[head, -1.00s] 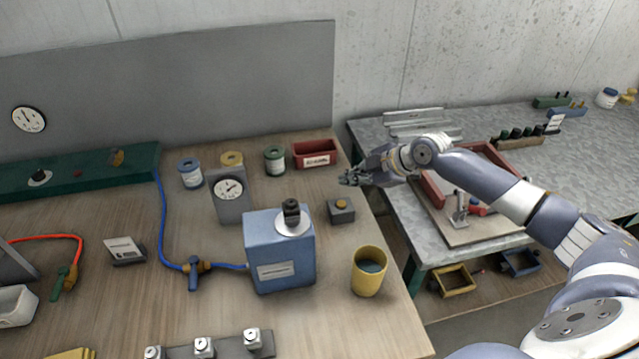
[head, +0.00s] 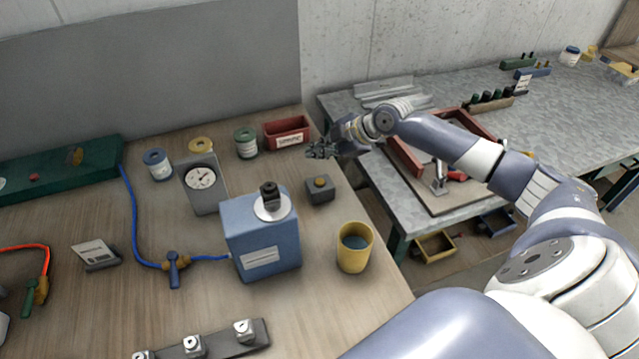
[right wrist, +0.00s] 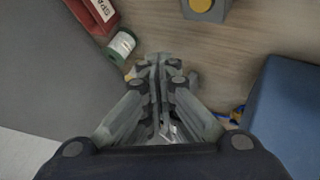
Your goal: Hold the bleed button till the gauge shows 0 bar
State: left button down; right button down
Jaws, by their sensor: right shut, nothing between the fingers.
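The likely bleed button is a yellow round knob (head: 320,181) on top of a small grey box (head: 321,194), right of the blue box. It also shows at the top edge of the right wrist view (right wrist: 202,4). The gauge is a white dial (head: 201,178) on an upright grey block; its needle is too small to read. My right gripper (head: 318,150) is shut and empty, above and just behind the button box, apart from it. Its closed fingers (right wrist: 158,62) also show in the right wrist view. My left gripper is not in view.
A blue box (head: 261,240) with a black knob stands left of the button, a yellow cup (head: 354,248) in front. A red bin (head: 286,132) and green-lidded jar (head: 246,142) stand behind. A blue hose (head: 135,225) crosses the bench. The bench's right edge is close.

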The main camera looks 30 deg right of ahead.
jog(key=b, duration=0.4)
send_over(319, 184)
notch_tip(319, 184, down, 6)
jog(key=shift+f, duration=0.15)
jog(key=shift+f+b, duration=0.3)
jog(key=shift+f, duration=0.1)
dwell(0.7)
jog(key=shift+f, duration=0.35)
